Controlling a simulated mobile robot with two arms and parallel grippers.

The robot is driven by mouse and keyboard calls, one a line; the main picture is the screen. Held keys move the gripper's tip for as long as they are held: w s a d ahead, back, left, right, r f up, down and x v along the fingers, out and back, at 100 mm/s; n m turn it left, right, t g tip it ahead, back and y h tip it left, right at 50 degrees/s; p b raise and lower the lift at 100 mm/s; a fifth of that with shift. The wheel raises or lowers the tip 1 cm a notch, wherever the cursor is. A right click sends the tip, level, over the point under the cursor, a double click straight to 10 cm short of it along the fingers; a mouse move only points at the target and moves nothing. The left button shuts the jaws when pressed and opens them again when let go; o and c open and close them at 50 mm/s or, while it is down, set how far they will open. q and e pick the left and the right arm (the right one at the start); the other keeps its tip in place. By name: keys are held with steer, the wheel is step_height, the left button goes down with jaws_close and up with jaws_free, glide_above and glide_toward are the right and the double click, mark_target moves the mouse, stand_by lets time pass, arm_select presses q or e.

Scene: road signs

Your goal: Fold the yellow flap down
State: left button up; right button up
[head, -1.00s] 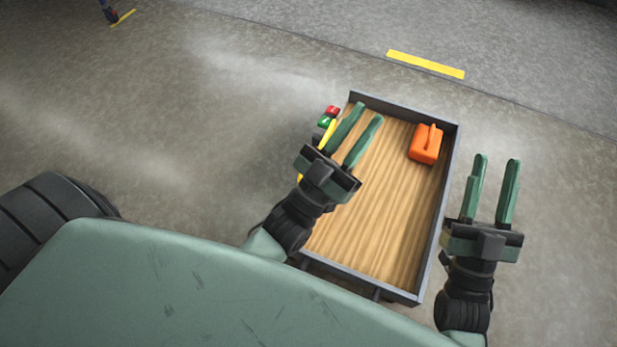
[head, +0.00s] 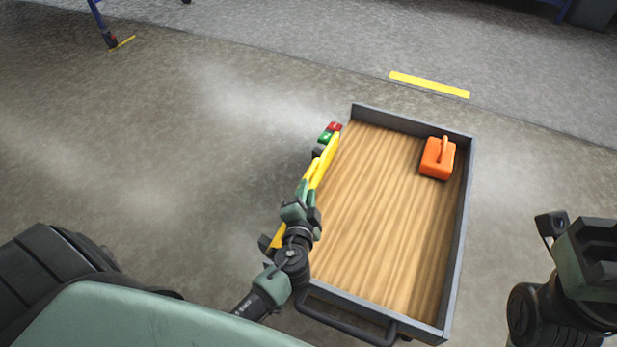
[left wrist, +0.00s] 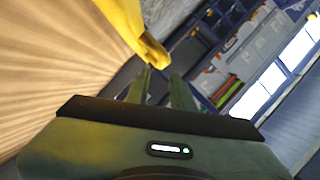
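The yellow flap (head: 327,155) shows in the head view as a long narrow strip along the left side of a wood-floored cart bed. Part of it is hidden behind my left gripper (head: 304,188), which is at its middle. In the left wrist view, the flap (left wrist: 132,27) reaches in from the top, and its end lies just beyond my left fingertips (left wrist: 160,73). Those two green fingers are apart, with a gap between them. I cannot tell whether they touch the flap. My right gripper (head: 592,255) is at the right edge, its fingers not visible.
The cart bed (head: 460,235) has grey walls and a dark handle (head: 345,317) at its near end. An orange canister (head: 437,158) stands inside at the far right. Small red (head: 334,127) and green (head: 326,137) parts sit by the far left corner.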

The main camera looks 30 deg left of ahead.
mark_target(309, 173)
arm_select(q)
steer(key=x, duration=0.2)
steer(key=b+x, duration=0.1)
steer(key=x, duration=0.2)
steer(key=b+x, duration=0.1)
steer(key=x, duration=0.2)
steer(key=shift+s+a, duration=0.15)
steer(key=shift+a, duration=0.1)
jaws_close()
steer(key=shift+f, duration=0.1)
stand_by(1.0)
